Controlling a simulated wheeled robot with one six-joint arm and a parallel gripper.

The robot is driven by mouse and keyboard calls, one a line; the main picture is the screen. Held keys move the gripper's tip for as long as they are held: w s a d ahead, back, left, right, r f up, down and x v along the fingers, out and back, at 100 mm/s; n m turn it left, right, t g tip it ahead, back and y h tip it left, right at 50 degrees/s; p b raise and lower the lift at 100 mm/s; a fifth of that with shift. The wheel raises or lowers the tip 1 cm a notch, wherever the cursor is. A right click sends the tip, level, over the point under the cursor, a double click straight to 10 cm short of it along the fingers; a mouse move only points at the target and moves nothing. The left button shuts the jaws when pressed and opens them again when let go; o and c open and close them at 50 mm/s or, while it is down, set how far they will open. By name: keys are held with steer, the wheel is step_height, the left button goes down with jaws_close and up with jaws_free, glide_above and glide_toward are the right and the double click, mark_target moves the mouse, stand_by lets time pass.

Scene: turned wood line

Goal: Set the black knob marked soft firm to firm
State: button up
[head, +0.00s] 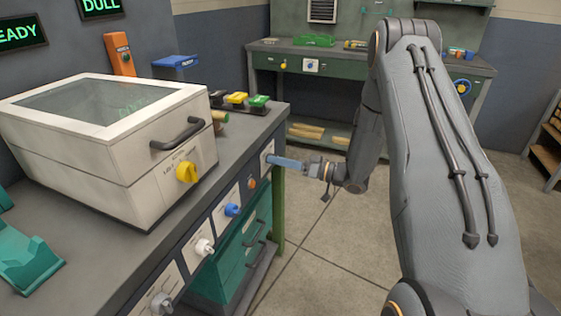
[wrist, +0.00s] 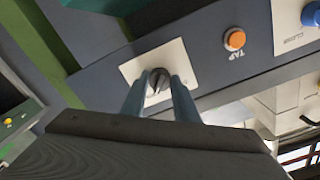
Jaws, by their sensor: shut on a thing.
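The black knob (wrist: 158,76) sits on a white plate (wrist: 133,70) on the dark front panel of the bench. My gripper (wrist: 158,90) has its two blue-grey fingers on either side of the knob and is shut on it. In the head view my gripper (head: 274,160) reaches the plate at the far right end of the panel, and the fingers hide the knob. The soft and firm marks cannot be read in either view, so the knob's setting is unclear.
An orange button (wrist: 235,39) marked TAP and a blue knob (head: 232,209) are beside it on the panel. White knobs (head: 204,246) sit nearer. A white lidded machine (head: 110,165) with a yellow knob (head: 186,172) stands on the bench. Floor to the right is clear.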

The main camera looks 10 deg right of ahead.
steer(key=shift+s+a+f, duration=0.2)
steer(key=o, duration=1.1)
steer(key=shift+c, duration=0.2)
steer(key=shift+w+r, duration=0.1)
steer(key=shift+d, duration=0.15)
steer(key=v, duration=0.7)
steer(key=shift+s+d+b, duration=0.25)
steer(key=shift+b, duration=0.1)
